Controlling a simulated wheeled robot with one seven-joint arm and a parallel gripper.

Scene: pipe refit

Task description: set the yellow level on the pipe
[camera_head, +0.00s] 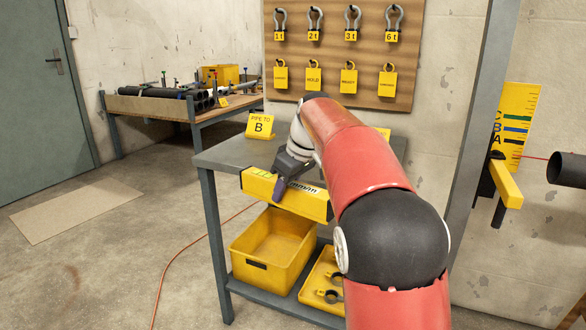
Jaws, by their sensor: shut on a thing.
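The yellow level (258,187) is a long yellow bar with dark lettering. My gripper (281,184) is shut on it near its middle. The level is in front of the grey table's near edge, above the yellow bin; the view does not show clearly whether it touches the table. Its right end is partly covered by my red arm. A dark pipe (567,170) shows its open end at the right edge of the view, well apart from the level. Most of that pipe is out of view.
A post (482,110) and a yellow scale marked A, B, C (518,115) stand near the pipe. An orange cable (180,258) crosses the floor.

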